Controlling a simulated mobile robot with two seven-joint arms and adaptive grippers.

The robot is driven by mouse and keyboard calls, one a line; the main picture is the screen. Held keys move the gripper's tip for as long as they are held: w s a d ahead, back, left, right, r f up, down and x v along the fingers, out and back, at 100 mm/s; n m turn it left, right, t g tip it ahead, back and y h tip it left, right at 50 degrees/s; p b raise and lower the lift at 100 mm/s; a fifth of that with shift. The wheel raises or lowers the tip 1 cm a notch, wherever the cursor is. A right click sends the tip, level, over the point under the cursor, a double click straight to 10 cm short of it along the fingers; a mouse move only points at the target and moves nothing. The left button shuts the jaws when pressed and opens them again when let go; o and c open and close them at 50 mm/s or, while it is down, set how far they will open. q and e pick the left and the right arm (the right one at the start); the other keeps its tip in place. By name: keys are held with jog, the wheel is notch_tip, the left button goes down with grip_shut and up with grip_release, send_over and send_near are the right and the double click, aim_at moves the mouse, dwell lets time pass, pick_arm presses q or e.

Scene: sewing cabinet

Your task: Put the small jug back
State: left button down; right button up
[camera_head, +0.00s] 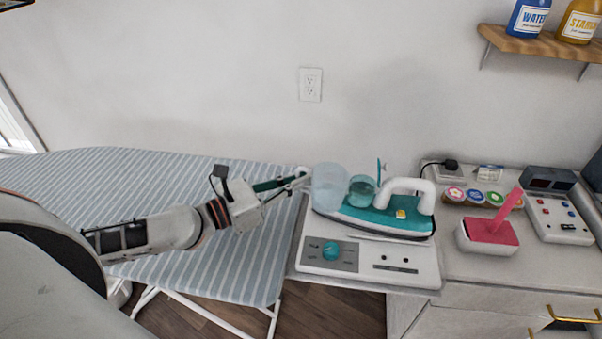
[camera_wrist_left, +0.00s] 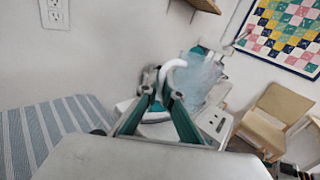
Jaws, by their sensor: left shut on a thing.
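The small jug (camera_head: 330,188) is pale blue and see-through. It is upright beside the rear of the teal and white iron (camera_head: 385,217), above the white iron station (camera_head: 370,262). My left gripper (camera_head: 303,176) reaches in from the left, its fingertips at the jug's left side, shut on it, apparently by the handle. In the left wrist view the jug (camera_wrist_left: 203,75) shows just beyond the fingertips (camera_wrist_left: 160,98), partly overlapping other things. Whether its base touches anything is unclear. My right gripper is not in view.
A teal see-through cup-like part (camera_head: 362,190) stands close right of the jug. The striped ironing board (camera_head: 150,170) is mostly clear. A pink-handled tool (camera_head: 488,232), several round-topped items (camera_head: 475,197) and a control box (camera_head: 556,210) occupy the cabinet top at right.

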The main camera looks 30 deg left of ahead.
pick_arm(q)
jog(key=s+n+t+y, duration=0.1)
jog(key=n+y, duration=0.1)
jog(key=y, duration=0.1)
jog(key=s+f+n+t+y, duration=0.1)
jog(key=s+n+y, duration=0.1)
jog(key=y, duration=0.1)
jog(key=s+f+n+y, duration=0.1)
jog(key=s+n+y, duration=0.1)
jog(key=y, duration=0.1)
jog(key=shift+s+d+n+t+y, duration=0.2)
jog(key=shift+n+t+y, duration=0.1)
jog(key=shift+t, duration=0.1)
